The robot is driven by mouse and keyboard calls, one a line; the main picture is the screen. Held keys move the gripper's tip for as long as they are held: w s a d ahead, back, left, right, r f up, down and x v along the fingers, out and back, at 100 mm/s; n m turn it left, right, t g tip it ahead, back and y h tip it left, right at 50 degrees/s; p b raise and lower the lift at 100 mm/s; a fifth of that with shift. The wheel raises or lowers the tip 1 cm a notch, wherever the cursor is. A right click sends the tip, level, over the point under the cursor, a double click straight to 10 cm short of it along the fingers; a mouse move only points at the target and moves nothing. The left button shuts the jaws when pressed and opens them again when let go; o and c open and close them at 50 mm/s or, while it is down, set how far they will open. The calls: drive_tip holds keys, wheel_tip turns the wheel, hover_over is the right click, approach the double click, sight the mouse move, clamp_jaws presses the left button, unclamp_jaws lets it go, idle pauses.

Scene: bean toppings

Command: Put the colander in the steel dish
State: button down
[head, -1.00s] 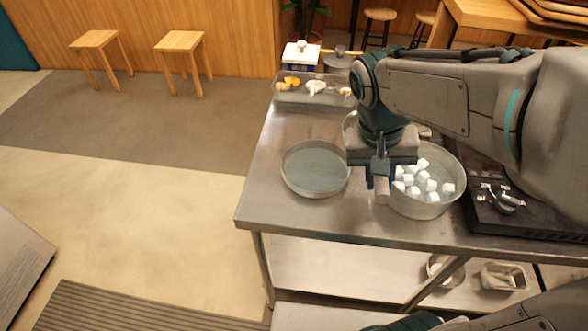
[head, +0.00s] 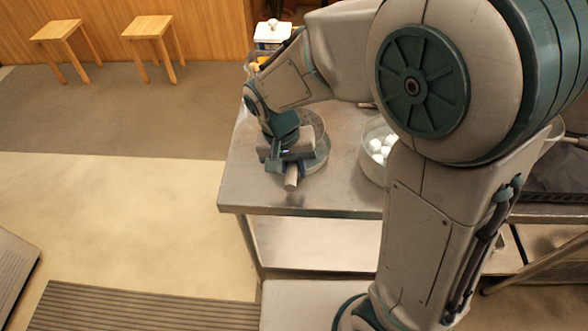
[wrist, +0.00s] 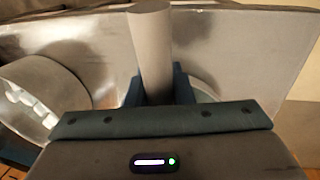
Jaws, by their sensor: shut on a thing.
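My gripper (head: 288,164) is shut on the pale cylindrical handle (head: 291,182) of the colander. In the wrist view the handle (wrist: 152,48) rises between the two dark fingers. The colander's round body (head: 313,122) shows only in part behind my gripper, grey and dark. The steel dish (head: 322,160) lies under and around it on the steel table, mostly hidden by my gripper and the colander. A piece of its rim shows in the wrist view (wrist: 206,88). I cannot tell whether the colander touches the dish.
A pot with white cubes (head: 372,160) stands to the right, partly hidden by my arm; it also shows in the wrist view (wrist: 40,82). The steel table's (head: 245,190) front left corner is clear. A white-topped scale (head: 272,33) stands at the back.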

drive_tip(key=shift+f, duration=0.65)
drive_tip(key=c, duration=1.3)
unclamp_jaws()
drive_tip(key=r, duration=0.4)
drive_tip(key=a+r, duration=0.1)
drive_tip(key=r, duration=0.3)
drive_tip(key=a+r, duration=0.1)
drive_tip(key=r, duration=0.3)
drive_tip(key=shift+a+p, duration=0.1)
drive_tip(key=shift+p, duration=0.2)
drive_tip(key=s+d+t, duration=0.1)
drive_tip(key=s+d, duration=0.1)
drive_tip(key=d, duration=0.4)
drive_tip(key=s+d+t+y, duration=0.1)
drive_tip(key=s+d, duration=0.2)
drive_tip(key=d, duration=0.3)
drive_tip(key=s+d+f+y, duration=0.1)
drive_tip(key=s+d, duration=0.1)
drive_tip(key=d, duration=0.4)
drive_tip(key=shift+s+t, duration=0.4)
